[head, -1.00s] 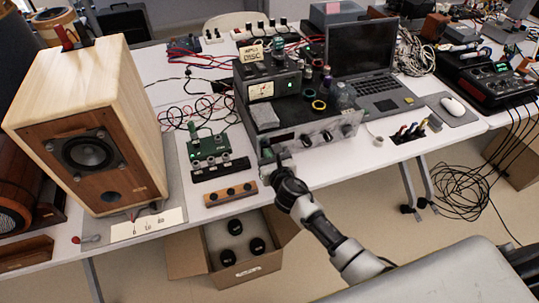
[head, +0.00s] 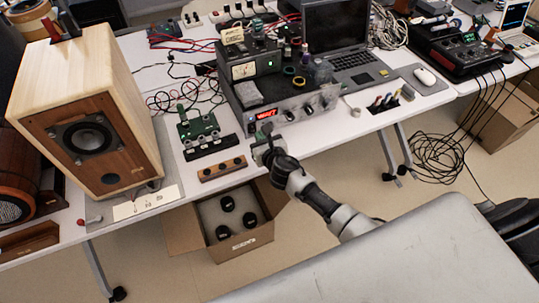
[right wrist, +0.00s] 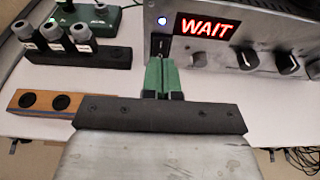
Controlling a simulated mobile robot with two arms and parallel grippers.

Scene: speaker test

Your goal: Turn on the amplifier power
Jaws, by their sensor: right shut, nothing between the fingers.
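The amplifier (head: 300,112) is a grey metal box on the white table, with knobs along its front. Its display (head: 266,115) glows red and reads WAIT in the right wrist view (right wrist: 206,27). There, a small blue light (right wrist: 162,20) is lit left of the display. A black power switch (right wrist: 160,46) sits below that light. My right gripper (head: 263,143) is shut and empty at the left end of the amplifier's front. Its green fingertips (right wrist: 159,64) are right in front of the switch; I cannot tell whether they touch it. My left gripper is not in view.
A wooden speaker (head: 92,130) stands at the left. A laptop (head: 358,70) is behind right. An open cardboard box (head: 240,245) is below.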

